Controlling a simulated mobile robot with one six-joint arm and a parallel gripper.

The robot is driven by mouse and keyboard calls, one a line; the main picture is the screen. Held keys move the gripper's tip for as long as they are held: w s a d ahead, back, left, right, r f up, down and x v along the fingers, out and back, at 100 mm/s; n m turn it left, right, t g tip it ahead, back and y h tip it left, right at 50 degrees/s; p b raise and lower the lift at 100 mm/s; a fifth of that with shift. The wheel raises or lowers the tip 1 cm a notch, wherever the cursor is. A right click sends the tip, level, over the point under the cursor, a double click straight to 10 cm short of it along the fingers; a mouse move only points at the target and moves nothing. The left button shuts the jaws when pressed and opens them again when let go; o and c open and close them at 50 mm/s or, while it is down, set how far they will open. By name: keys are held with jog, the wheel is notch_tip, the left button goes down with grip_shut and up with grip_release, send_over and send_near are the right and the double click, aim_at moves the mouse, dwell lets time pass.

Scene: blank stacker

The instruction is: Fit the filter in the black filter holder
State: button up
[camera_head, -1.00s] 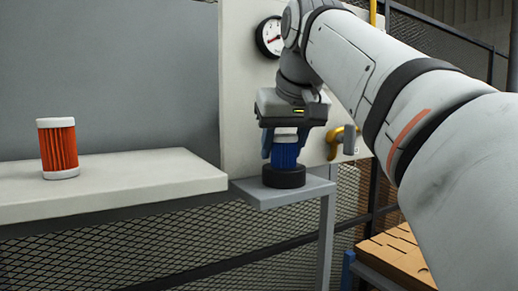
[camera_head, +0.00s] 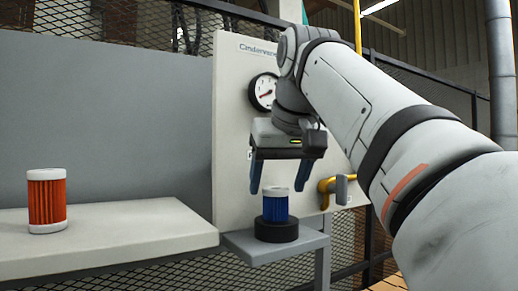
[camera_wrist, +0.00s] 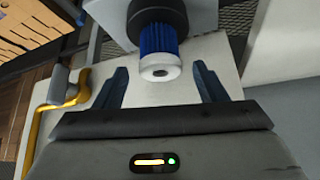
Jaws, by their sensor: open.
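A blue pleated filter (camera_head: 275,206) with a white top cap stands upright in the round black filter holder (camera_head: 276,230) on a small grey shelf. Its lower end is hidden inside the holder. It also shows in the wrist view (camera_wrist: 158,45), with its white end cap facing the camera. My gripper (camera_head: 282,186) is open and empty above the filter, its blue fingers spread wide and apart from it. An orange pleated filter (camera_head: 47,200) with white caps stands upright on the pale bench at the left.
The pale bench (camera_head: 120,232) is otherwise bare. A white panel with a round gauge (camera_head: 264,92) stands behind the shelf. A yellow pipe with a grey-handled valve (camera_head: 336,190) juts out just right of the filter. Wire mesh lies below.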

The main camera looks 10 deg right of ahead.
jog(key=p+v, duration=0.1)
jog(key=v, duration=0.7)
jog(key=shift+f, duration=0.1)
